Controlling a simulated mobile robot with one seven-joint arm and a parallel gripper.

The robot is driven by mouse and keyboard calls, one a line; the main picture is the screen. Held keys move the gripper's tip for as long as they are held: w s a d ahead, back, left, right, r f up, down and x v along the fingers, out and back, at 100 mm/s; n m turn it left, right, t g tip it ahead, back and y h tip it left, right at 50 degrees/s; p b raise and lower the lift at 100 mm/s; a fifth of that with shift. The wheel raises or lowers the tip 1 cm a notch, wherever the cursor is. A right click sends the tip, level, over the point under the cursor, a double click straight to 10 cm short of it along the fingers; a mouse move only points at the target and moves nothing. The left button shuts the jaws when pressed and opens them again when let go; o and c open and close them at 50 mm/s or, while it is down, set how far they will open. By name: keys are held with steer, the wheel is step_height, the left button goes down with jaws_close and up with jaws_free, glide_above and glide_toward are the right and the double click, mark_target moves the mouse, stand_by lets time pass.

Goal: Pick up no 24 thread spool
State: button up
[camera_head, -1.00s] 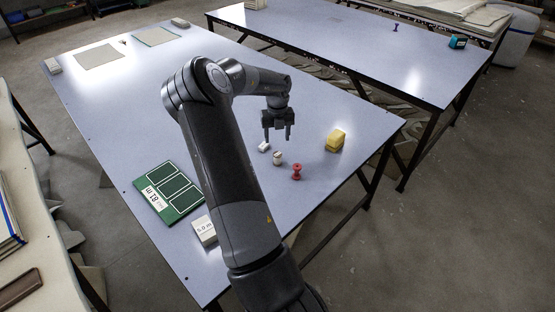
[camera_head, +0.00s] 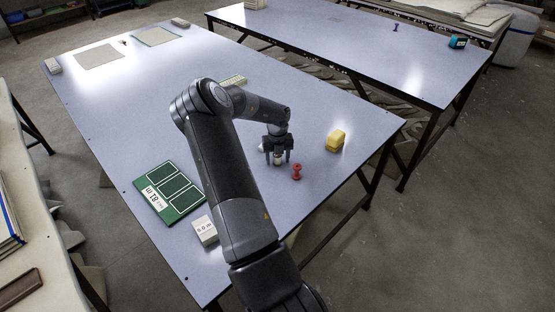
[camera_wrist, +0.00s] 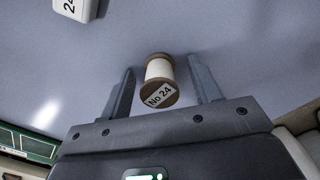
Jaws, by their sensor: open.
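The no 24 thread spool (camera_wrist: 160,72) is cream thread on a brown core, and its end facing the wrist camera reads "No 24". In the wrist view it stands between the two open fingers of my gripper (camera_wrist: 158,88), with a gap on each side. In the head view my gripper (camera_head: 277,157) points down over the table, and the pale spool (camera_head: 278,160) shows partly between its fingers. The fingers do not appear to touch the spool.
A red spool (camera_head: 297,172) stands close to the right of my gripper, and a yellow block (camera_head: 335,139) lies farther right. A white block marked 24 (camera_wrist: 76,8) lies nearby. A green board (camera_head: 169,194) and a white box (camera_head: 204,230) lie at the table's left.

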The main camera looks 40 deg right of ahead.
steer(key=c, duration=1.1)
steer(key=shift+o, duration=0.2)
steer(key=shift+r, duration=0.15)
